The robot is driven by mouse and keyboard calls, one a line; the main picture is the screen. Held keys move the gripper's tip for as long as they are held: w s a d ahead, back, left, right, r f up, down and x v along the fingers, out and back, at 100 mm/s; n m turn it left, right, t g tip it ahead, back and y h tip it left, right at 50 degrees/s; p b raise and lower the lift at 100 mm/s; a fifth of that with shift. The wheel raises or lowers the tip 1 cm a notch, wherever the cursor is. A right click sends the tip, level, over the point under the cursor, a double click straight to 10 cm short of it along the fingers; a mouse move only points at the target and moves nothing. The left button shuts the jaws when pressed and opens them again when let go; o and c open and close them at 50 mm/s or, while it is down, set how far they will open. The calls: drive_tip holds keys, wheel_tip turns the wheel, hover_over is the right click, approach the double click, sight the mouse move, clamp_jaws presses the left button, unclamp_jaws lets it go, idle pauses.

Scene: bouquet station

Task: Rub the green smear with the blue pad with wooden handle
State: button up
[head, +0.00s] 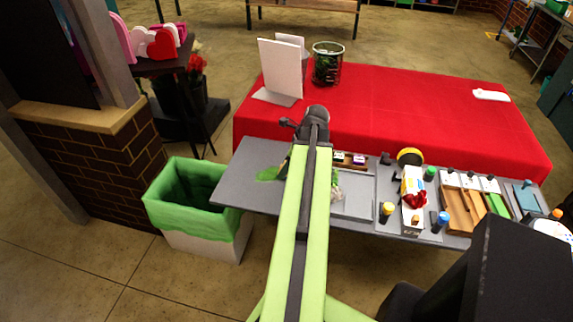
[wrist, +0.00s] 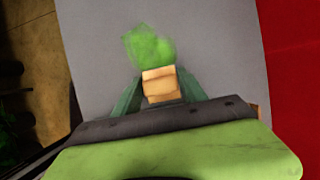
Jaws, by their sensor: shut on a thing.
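The green smear (head: 268,174) lies on the left end of the grey worktop. It also shows in the wrist view (wrist: 148,47), just beyond what I hold. My gripper (wrist: 158,88) is shut on a light wooden block, which looks like the handle (wrist: 160,82) of the pad. The pad's blue face is not visible beneath it. The handle's far edge meets the near edge of the smear in the picture; I cannot tell whether the pad touches the worktop. In the head view my arm hides most of the gripper and the handle.
A bin with a green liner (head: 198,200) stands left of the grey worktop (head: 238,186). A red-covered table (head: 420,115) runs behind it. Bottles, a yellow roll (head: 410,156) and wooden trays (head: 462,210) crowd the right side. The worktop around the smear is mostly bare.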

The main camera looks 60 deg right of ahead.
drive_tip(key=shift+f+b, duration=0.3)
drive_tip(key=shift+f, duration=0.1)
